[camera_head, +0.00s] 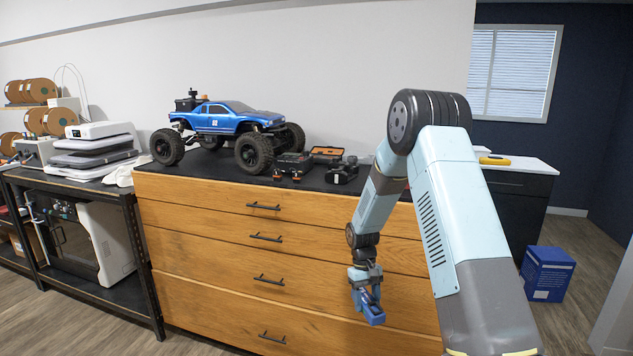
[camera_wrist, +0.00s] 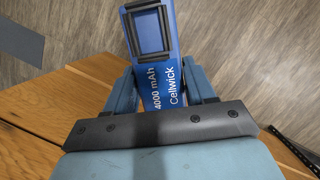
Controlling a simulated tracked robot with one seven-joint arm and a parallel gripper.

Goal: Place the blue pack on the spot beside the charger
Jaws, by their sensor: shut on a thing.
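My gripper (camera_head: 362,281) is shut on the blue pack (camera_head: 372,309), in front of the wooden drawers and below the dresser top. In the wrist view the blue pack (camera_wrist: 158,62) sticks out from between the fingers of my gripper (camera_wrist: 163,95). It has white lettering, "4000 mAh" and "Cellwick", and a dark rectangular frame near its far end. On the dark dresser top, small black and orange devices stand right of the blue truck; I cannot tell which is the charger. The spot beside it cannot be made out.
A blue truck (camera_head: 227,126) with big tyres stands on the wooden dresser (camera_head: 200,220). A black case with an orange edge (camera_head: 327,154) lies toward the back. A printer (camera_head: 98,240) is at left. A blue box (camera_head: 547,274) stands on the floor at right.

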